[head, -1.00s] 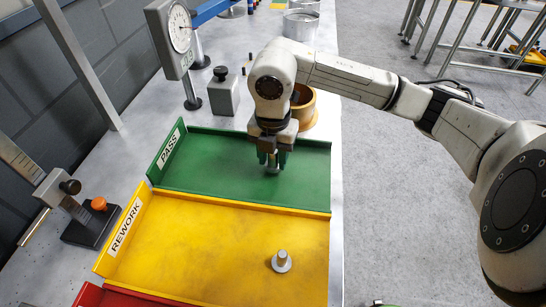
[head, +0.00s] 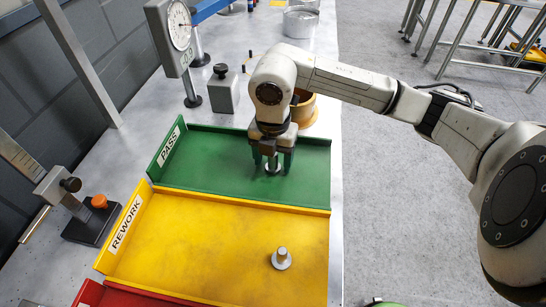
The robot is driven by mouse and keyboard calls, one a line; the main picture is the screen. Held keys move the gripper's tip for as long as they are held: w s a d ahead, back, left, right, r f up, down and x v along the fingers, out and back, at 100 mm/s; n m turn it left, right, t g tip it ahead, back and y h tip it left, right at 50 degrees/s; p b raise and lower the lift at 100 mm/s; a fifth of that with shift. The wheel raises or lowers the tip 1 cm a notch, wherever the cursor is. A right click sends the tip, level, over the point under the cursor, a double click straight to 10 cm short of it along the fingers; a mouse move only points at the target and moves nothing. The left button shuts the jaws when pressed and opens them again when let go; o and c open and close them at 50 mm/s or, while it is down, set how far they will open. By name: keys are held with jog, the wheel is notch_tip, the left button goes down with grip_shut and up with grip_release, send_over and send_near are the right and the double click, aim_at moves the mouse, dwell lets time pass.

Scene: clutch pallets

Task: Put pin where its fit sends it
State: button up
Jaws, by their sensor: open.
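A metal pin (head: 272,168) stands upright on its flange on the floor of the green PASS tray (head: 210,173). My gripper (head: 272,160) is open just above and around the pin's top, its fingers partly hiding it. A second, similar flanged metal pin (head: 282,259) stands upright in the yellow REWORK tray (head: 200,240), well away from my gripper. I cannot tell from this view whether the fingers touch the pin.
A red tray (head: 100,297) shows at the bottom edge. A dial gauge on a stand (head: 178,25), a grey block with a knob (head: 222,92), a tan round container (head: 304,112) and a black-based fixture (head: 92,222) stand around the trays. The yellow tray is mostly clear.

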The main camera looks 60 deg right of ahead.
jog(key=shift+r, duration=0.1)
notch_tip(320, 180, up, 12)
jog(key=shift+b, duration=0.45)
dwell(0.4)
